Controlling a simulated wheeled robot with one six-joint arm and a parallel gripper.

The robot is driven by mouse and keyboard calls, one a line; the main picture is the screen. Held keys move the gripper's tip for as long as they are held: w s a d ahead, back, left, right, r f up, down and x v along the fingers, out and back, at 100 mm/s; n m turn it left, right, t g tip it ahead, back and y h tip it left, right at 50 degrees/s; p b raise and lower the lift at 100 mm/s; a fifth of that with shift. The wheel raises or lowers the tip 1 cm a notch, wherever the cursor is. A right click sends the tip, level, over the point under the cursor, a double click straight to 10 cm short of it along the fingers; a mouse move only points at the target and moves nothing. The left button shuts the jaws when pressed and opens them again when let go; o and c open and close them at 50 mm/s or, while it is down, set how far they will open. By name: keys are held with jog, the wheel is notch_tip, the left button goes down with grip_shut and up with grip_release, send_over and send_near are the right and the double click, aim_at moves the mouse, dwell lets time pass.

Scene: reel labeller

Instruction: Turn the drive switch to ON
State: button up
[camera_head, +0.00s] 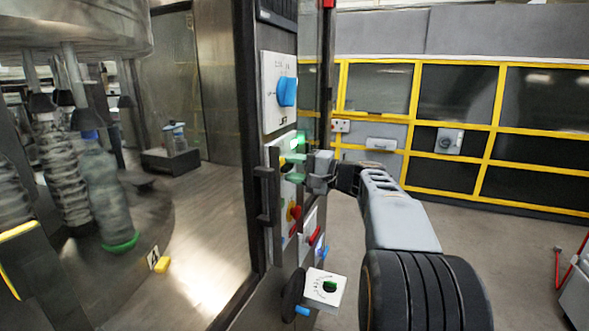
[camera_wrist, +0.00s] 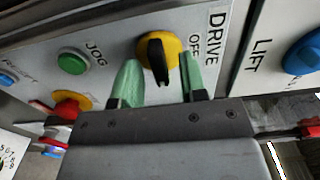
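The drive switch is a black knob on a yellow ring (camera_wrist: 174,46), under the label DRIVE, with OFF printed beside it on its right in the wrist view. Its black handle runs roughly up and down in that view. My gripper (camera_wrist: 158,62) has two green fingers, one on each side of the black handle. Gaps show between the fingers and the handle, so the gripper is open around it. In the head view my gripper (camera_head: 295,160) is at the control panel, and its fingers partly cover the yellow of the switch. The ON mark is not legible.
A green JOG button (camera_wrist: 72,61) and a red stop button on yellow (camera_wrist: 72,104) lie left of the switch. A blue LIFT knob (camera_wrist: 303,54) is to the right. In the head view, a small white panel (camera_head: 325,288) juts out below; open floor lies right.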

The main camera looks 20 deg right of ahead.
jog(key=b+v, duration=0.2)
jog(key=v, duration=1.2)
jog(key=shift+w+a, duration=0.1)
notch_tip(320, 180, down, 17)
jog(key=s+a+m+g+h, duration=0.2)
jog(key=g+h, duration=0.3)
jog(key=h, duration=0.1)
jog(key=s+a+f+n+g+h+p, duration=0.2)
jog(key=s+a+n, duration=0.3)
jog(key=a, duration=0.4)
jog(key=s+a+f+n+g+h+p, duration=0.2)
jog(key=s+a+f+n+h, duration=0.2)
jog(key=a, duration=0.5)
jog(key=shift+s+f+n+g, duration=0.35)
jog(key=shift+s+n, duration=0.25)
jog(key=shift+n, duration=0.7)
